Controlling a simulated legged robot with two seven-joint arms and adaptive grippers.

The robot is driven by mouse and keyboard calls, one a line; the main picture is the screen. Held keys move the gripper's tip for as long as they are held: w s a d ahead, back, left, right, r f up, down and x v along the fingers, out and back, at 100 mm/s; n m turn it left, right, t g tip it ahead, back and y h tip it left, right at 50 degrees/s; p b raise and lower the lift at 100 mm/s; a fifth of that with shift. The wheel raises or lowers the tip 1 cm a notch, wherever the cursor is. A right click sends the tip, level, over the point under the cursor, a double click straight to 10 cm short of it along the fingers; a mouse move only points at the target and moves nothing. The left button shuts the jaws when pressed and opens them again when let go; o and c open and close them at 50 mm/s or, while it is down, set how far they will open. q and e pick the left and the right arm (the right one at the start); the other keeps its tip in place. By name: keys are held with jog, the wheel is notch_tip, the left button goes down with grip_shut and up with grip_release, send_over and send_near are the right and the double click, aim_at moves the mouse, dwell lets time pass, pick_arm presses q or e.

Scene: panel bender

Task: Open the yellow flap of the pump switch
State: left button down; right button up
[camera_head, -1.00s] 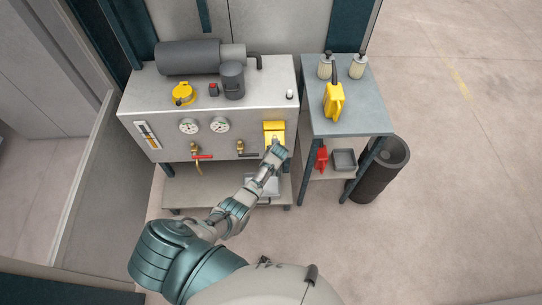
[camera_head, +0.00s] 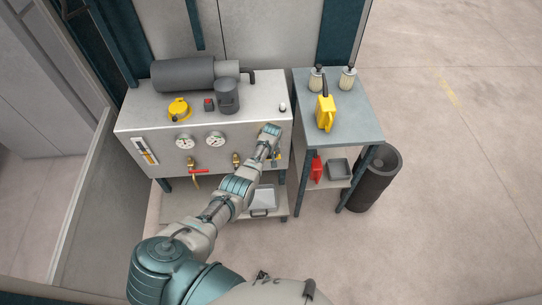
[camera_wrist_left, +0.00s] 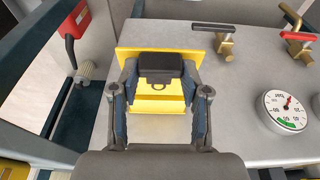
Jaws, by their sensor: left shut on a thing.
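The yellow switch flap (camera_wrist_left: 160,105) shows in the left wrist view, with a wider yellow plate (camera_wrist_left: 124,56) behind it and a dark block between the fingertips. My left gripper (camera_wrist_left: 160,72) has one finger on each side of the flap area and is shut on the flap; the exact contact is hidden. In the head view my left gripper (camera_head: 270,131) is at the right end of the pump unit's front panel and covers most of the yellow part. How far the flap is tilted cannot be told. My right gripper is not in view.
The pump unit's panel (camera_head: 150,126) has gauges (camera_head: 185,142) and valves, one with a red handle (camera_head: 208,170). A side table (camera_head: 350,115) to the right carries a yellow can (camera_head: 325,113) and bottles. A dark bin (camera_head: 375,180) stands beside it. Open floor lies to the right.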

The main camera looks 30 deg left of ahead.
pick_arm(q)
jog(key=shift+w+a+r, duration=0.25)
jog(key=shift+w+r, duration=0.2)
jog(key=shift+r, duration=0.05)
jog(key=c, duration=0.8)
grip_release()
jog(key=shift+o, duration=1.2)
jog(key=shift+f, duration=0.45)
jog(key=shift+s, duration=0.1)
jog(key=v, duration=1.1)
jog(key=shift+r, duration=0.45)
